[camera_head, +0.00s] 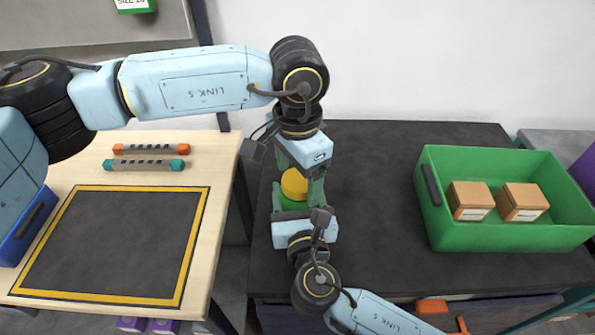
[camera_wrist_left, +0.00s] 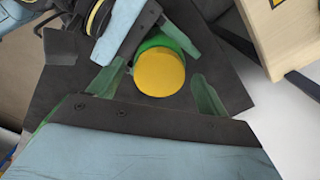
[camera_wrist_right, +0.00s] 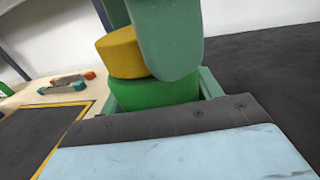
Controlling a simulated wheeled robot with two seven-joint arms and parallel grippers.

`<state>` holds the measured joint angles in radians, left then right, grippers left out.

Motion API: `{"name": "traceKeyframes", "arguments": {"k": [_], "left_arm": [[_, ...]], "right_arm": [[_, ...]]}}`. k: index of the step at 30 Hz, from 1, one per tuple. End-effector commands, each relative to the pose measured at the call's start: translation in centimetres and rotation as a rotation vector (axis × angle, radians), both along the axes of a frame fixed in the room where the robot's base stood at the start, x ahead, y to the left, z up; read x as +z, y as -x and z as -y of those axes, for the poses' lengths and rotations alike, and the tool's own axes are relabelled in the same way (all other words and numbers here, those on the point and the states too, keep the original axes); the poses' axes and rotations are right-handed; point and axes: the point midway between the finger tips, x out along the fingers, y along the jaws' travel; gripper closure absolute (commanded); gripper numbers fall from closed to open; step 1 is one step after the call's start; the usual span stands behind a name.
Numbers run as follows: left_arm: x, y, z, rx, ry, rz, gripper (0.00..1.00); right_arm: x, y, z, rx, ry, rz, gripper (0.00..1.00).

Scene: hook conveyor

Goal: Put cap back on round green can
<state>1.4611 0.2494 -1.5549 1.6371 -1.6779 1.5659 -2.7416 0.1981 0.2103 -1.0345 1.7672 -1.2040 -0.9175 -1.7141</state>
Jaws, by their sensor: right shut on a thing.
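The round green can (camera_head: 293,204) stands on the dark table with the yellow cap (camera_head: 294,184) at its top. In the right wrist view the cap (camera_wrist_right: 121,53) sits directly over the can (camera_wrist_right: 150,93), looking shifted a little left; I cannot tell if it is fully seated. My right gripper (camera_head: 298,198) is shut on the can from the near side. My left gripper (camera_head: 299,176) is above, open, with its fingers on either side of the cap. In the left wrist view gaps show between the cap (camera_wrist_left: 160,73) and both fingers.
A green crate (camera_head: 510,237) with two brown boxes (camera_head: 470,200) stands on the right of the dark table (camera_head: 375,235). A wooden table (camera_head: 225,160) with a yellow-framed dark mat and two small bars is at left. The dark table between can and crate is clear.

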Motion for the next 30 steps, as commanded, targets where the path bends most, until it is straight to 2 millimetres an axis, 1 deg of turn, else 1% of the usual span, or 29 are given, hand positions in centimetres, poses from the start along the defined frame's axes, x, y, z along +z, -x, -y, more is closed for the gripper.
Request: {"name": "traceKeyframes", "arguments": {"k": [8, 11, 16, 19, 26, 27, 30], "left_arm": [[0.2, 0.0, 0.0, 0.001, 0.000, 0.000, 0.23], [1.0, -0.1, 0.0, 0.001, 0.001, 0.003, 0.23], [3.3, -0.1, 0.0, 0.001, 0.000, 0.004, 0.23], [4.3, 0.0, 0.0, 0.001, 0.000, 0.001, 0.23], [4.5, 0.0, 0.0, 0.001, 0.000, 0.000, 0.23], [4.5, 0.0, 0.0, 0.001, 0.000, 0.000, 0.25], [4.5, 0.0, 0.0, 0.016, 0.000, 0.000, 0.26]], "right_arm": [[-0.1, 0.0, 0.0, 0.000, 0.001, -0.001, 1.00], [-0.1, 0.0, 0.0, 0.000, 0.001, -0.001, 1.00], [-0.1, 0.0, 0.0, 0.000, 0.001, -0.001, 1.00], [-0.1, 0.0, 0.0, 0.000, 0.001, -0.001, 1.00], [-0.1, 0.0, 0.0, 0.000, 0.001, -0.001, 1.00], [-0.1, 0.0, 0.0, 0.000, 0.001, -0.001, 1.00], [-0.1, 0.0, 0.0, 0.000, 0.001, -0.001, 1.00]]}}
